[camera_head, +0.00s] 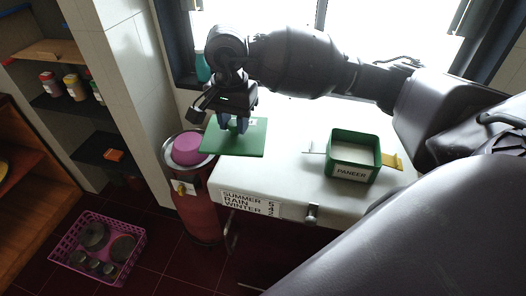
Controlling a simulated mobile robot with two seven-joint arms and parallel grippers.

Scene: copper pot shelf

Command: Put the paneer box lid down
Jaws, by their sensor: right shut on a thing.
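The paneer box (352,172) is a green box with a white label reading PANEER. It stands open on the right part of the white top, with pale contents showing. The flat green lid (247,142) is at the left end of the white top. My right gripper (236,124) is over the lid and shut on its upper side. I cannot tell whether the lid touches the white surface; its left edge sticks out past the top's edge. My left gripper is not in view.
The white top (290,177) is clear between lid and box. A red cylinder (198,215) bearing a tray with a pink item (188,147) stands just left. A pink basket (66,250) with weights sits on the floor. Shelves with jars (74,87) are far left.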

